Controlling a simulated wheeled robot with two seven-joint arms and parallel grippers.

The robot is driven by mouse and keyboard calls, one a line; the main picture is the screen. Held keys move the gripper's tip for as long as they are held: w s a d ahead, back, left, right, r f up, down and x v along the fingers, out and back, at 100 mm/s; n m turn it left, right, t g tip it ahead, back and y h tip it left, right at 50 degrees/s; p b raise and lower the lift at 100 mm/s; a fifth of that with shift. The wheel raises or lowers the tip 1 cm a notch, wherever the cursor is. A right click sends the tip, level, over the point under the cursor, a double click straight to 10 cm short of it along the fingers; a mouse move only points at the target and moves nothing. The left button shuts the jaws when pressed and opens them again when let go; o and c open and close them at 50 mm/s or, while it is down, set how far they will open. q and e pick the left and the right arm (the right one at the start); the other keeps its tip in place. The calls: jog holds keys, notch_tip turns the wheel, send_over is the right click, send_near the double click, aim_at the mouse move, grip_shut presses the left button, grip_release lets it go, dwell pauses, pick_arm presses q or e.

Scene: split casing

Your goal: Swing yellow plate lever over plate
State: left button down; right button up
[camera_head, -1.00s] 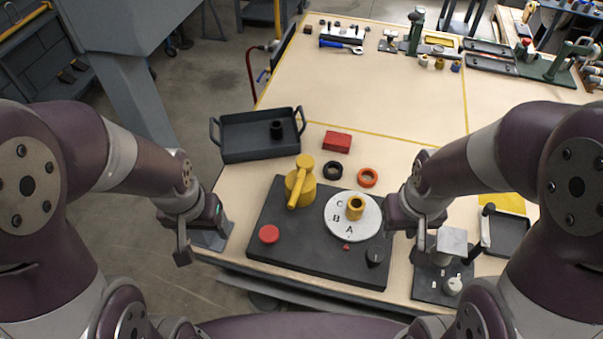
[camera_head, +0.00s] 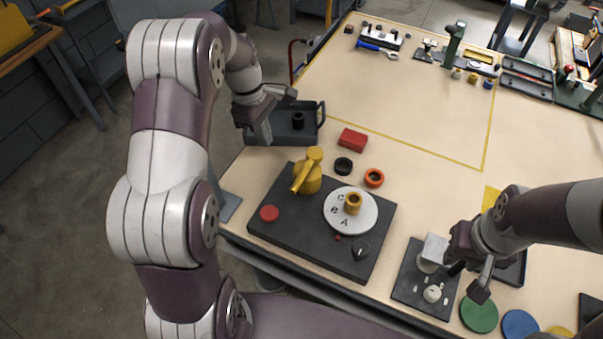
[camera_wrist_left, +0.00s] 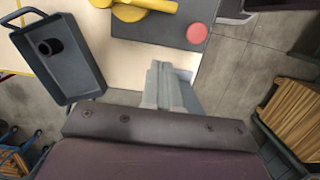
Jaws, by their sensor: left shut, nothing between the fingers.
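The yellow lever (camera_head: 302,181) sits on a thick yellow post (camera_head: 312,184) on the dark base board (camera_head: 290,225). Its arm points toward the lower left, away from the white round plate (camera_head: 368,216). The plate carries letters A, B, C and a yellow hub (camera_head: 352,202). The lever also shows at the top edge of the left wrist view (camera_wrist_left: 155,5), partly cut off. My left gripper (camera_head: 262,130) is shut and empty, above and left of the lever by the grey tray; its fingers show in the left wrist view (camera_wrist_left: 163,83). My right gripper (camera_head: 470,278) is beside a grey block; its opening is unclear.
The dark grey tray (camera_head: 318,125) holds a black cylinder. A red block (camera_head: 353,139), a black ring (camera_head: 343,165) and an orange ring (camera_head: 374,177) lie behind the board. The table's middle is clear.

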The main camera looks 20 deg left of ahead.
aim_at(306, 170)
pick_arm(q)
jog(key=shift+d, duration=0.15)
jog(key=d+f+p, duration=0.3)
jog(key=d+f, duration=0.2)
jog(key=f, duration=0.6)
jog(key=shift+s+f, duration=0.35)
